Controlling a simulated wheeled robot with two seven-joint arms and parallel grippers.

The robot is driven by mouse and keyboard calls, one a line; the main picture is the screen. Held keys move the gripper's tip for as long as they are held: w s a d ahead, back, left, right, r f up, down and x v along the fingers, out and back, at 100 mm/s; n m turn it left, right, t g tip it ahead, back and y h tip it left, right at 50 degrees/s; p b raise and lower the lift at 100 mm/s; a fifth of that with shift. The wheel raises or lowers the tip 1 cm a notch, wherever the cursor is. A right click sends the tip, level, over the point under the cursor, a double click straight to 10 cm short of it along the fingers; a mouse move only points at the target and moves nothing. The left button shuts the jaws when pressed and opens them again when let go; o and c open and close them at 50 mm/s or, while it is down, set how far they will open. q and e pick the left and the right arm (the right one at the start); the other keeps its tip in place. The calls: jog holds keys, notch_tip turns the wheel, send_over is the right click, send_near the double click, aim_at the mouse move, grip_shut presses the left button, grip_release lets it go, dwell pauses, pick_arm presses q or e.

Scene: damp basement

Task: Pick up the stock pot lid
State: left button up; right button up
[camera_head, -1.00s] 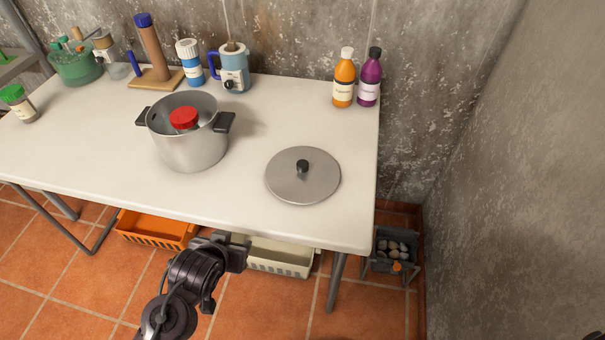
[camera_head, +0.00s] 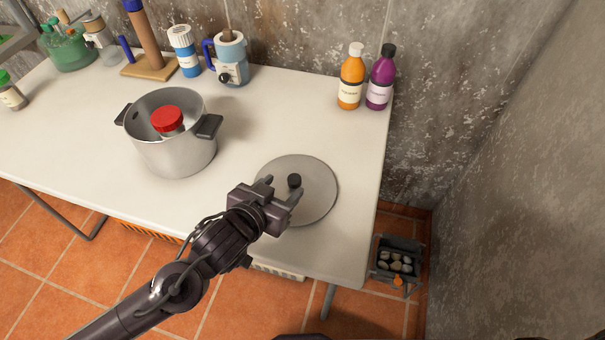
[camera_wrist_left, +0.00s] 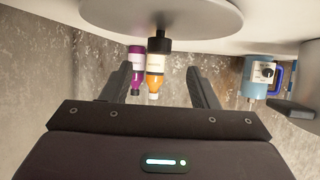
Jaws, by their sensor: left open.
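The stock pot lid (camera_head: 318,192) is a flat grey disc with a black knob (camera_head: 295,181), lying on the white table near its right end. The lid also shows at the top of the left wrist view (camera_wrist_left: 150,14), with its knob (camera_wrist_left: 157,43) near the line between the fingers. My left gripper (camera_head: 282,187) is open over the near-left part of the lid, its fingers pointing toward the knob, with nothing between them that I can see it gripping. The stock pot (camera_head: 178,150) stands to the left, open, with a red-capped jar (camera_head: 167,121) inside. My right gripper is out of view.
The white table (camera_head: 255,120) has an orange bottle (camera_head: 350,82) and a purple bottle (camera_head: 380,84) at its back right. A blue mug-like device (camera_head: 232,62) and a white-capped blue bottle (camera_head: 185,52) stand behind the pot. A concrete wall (camera_head: 510,180) rises at the right.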

aim_at(292, 182)
pick_arm(q)
jog(key=shift+w+d+f, duration=0.2)
jog(key=shift+w+d, duration=0.05)
jog(key=shift+w, duration=0.15)
jog(key=shift+w+d+f, duration=0.15)
jog(key=shift+w, duration=0.05)
jog(key=x, duration=0.4)
jog(key=shift+w+d+f, duration=0.1)
jog(key=shift+f, duration=0.3)
jog(key=shift+w+d+f, duration=0.1)
jog(key=shift+w+f, duration=0.05)
jog(key=shift+w, duration=0.1)
grip_shut()
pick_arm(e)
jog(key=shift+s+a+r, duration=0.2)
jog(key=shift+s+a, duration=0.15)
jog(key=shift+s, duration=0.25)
